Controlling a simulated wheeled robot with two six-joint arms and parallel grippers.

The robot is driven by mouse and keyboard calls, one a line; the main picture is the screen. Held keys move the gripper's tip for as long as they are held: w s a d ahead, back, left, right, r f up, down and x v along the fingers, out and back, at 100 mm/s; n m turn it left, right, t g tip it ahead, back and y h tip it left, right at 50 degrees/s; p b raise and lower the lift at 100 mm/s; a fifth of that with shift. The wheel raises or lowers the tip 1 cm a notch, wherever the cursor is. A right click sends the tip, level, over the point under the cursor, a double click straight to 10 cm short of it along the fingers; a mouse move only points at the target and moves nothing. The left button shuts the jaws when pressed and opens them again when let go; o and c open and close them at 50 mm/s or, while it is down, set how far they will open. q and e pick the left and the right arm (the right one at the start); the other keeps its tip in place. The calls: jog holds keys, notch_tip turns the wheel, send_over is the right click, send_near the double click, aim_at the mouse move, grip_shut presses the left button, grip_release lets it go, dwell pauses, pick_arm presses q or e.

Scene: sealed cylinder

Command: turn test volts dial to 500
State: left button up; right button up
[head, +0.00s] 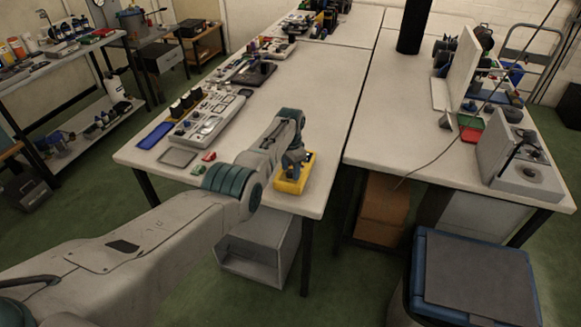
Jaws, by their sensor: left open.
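A yellow device (307,169) sits on the near right corner of the left white table (318,110). It looks like the tester, but its face is mostly hidden by my arm and gripper. The test volts dial and its markings cannot be made out. My left gripper (291,172) is over the yellow device, pointing down, open. At this size I cannot tell whether its fingers are around a dial or touching the device. My right gripper is not in view.
A grey tray of parts (205,128), a blue mat (154,135) and small red and green pieces (209,156) lie left of my arm. The table is clear behind the device. A gap separates it from the right table (400,110), and a dark cable hangs over that.

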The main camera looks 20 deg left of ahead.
aim_at(291, 171)
pick_arm(q)
jog(key=shift+r, duration=0.6)
notch_tip(291, 171, up, 10)
jog(key=shift+f+b, duration=0.2)
jog(key=shift+b, duration=0.1)
